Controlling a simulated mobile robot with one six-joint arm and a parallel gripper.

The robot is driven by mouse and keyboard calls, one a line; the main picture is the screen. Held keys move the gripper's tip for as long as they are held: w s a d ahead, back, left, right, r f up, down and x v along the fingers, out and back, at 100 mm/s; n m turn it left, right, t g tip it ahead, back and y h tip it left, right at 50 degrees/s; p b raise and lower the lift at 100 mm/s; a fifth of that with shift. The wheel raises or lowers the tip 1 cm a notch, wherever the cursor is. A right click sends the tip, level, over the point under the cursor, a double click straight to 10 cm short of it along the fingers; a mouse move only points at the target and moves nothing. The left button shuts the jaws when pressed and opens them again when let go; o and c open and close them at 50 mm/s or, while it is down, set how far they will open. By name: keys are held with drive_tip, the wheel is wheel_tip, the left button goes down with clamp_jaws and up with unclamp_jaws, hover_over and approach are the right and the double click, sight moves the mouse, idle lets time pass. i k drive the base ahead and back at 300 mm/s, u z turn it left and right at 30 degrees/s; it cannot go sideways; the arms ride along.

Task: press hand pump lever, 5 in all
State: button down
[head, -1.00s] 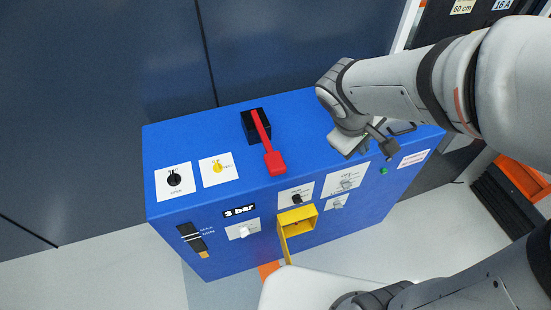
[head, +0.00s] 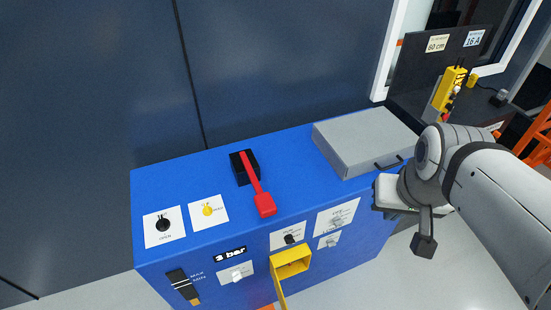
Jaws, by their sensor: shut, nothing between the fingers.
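The hand pump lever (head: 257,187) is red with a broad paddle end and rises from a black base (head: 244,166) on top of the blue cabinet (head: 285,178). The paddle end lies near the cabinet's front edge. My gripper (head: 424,244) is to the right of the cabinet's front, well apart from the lever. It is shut and empty, pointing downward. A display on the front face reads "3 bar" (head: 230,255).
A grey box (head: 365,138) with a dark handle sits on the cabinet's right top. Black (head: 163,223) and yellow (head: 207,209) knobs are at the left. A yellow open box (head: 291,262) juts from the front. A dark wall stands behind.

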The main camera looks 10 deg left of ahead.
sight(266, 205)
drive_tip(key=u, duration=1.05)
drive_tip(key=k, duration=0.5)
drive_tip(key=z, duration=0.05)
drive_tip(key=i, duration=0.5)
drive_tip(key=u, duration=0.05)
